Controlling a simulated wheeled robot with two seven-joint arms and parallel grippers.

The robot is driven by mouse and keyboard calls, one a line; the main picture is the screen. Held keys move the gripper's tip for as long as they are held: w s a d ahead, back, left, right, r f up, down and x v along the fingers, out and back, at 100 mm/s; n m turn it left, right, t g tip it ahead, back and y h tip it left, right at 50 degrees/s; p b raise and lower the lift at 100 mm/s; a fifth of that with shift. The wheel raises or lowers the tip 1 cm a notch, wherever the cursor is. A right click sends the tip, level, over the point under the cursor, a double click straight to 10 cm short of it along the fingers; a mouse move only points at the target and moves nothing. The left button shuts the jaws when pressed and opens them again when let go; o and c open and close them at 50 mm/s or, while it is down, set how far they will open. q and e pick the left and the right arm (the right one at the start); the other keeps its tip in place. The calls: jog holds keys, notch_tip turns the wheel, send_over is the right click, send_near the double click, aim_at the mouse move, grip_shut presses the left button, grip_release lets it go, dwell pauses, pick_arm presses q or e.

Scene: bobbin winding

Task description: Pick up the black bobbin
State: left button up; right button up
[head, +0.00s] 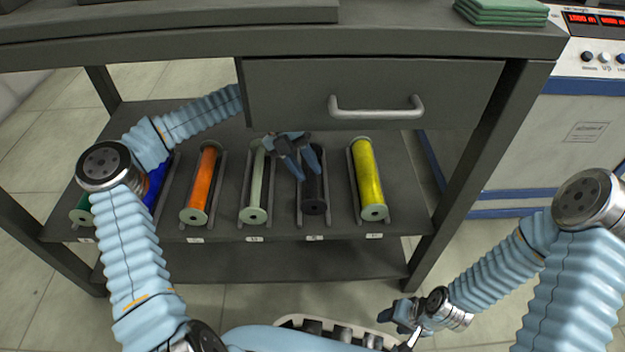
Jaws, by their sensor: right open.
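The black bobbin (314,196) lies in a cradle on the shelf under the drawer, between a pale green bobbin (255,187) and a yellow bobbin (368,180). Its near end is visible; its far part is partly covered by my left gripper. My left gripper (307,172) is at the black bobbin, with its two fingers apart over the upper part. Whether they press on the bobbin cannot be seen. My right gripper (400,325) is open and empty, low in front of the table, well away from the bobbins.
An orange bobbin (203,185), a blue bobbin (155,187) and a green one (82,211) lie further left, partly behind my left arm. The drawer (370,92) with its handle overhangs the shelf. A table leg (478,165) stands at the right, beside a white and blue machine (560,130).

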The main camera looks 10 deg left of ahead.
pick_arm(q)
jog(key=shift+s+d+f, duration=0.1)
jog(key=shift+d+f, duration=0.25)
jog(key=shift+f, duration=0.2)
grip_shut()
